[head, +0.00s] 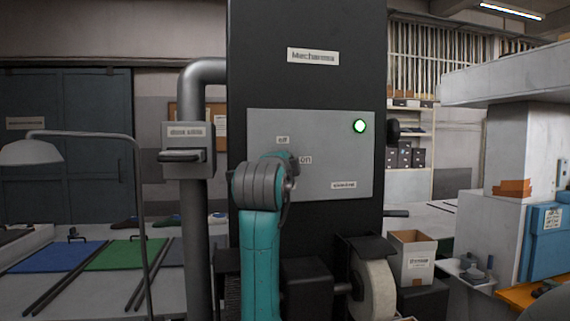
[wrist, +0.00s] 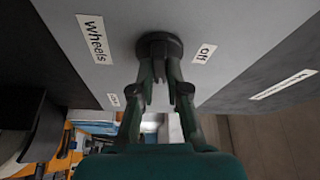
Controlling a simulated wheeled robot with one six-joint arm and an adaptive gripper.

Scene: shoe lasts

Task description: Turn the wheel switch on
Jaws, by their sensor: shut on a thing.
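The grey switch panel (head: 325,135) is on the front of a black machine column in the head view. It bears "off" and "on" labels and a lit green lamp (head: 360,126) at its upper right. In the wrist view the dark round wheel switch (wrist: 160,42) stands out from the panel (wrist: 125,50), near the labels "Wheels" (wrist: 95,38) and "off" (wrist: 204,53). My gripper (wrist: 160,70) is shut on the switch. In the head view my arm hides the switch and most of the gripper, and I cannot read the switch's turned position.
A grey pipe (head: 195,230) with a labelled box (head: 189,150) stands left of the column. A pale grinding wheel (head: 374,285) and a cardboard box (head: 411,255) are low at the right. A lamp (head: 32,152) and coloured mats are at the left.

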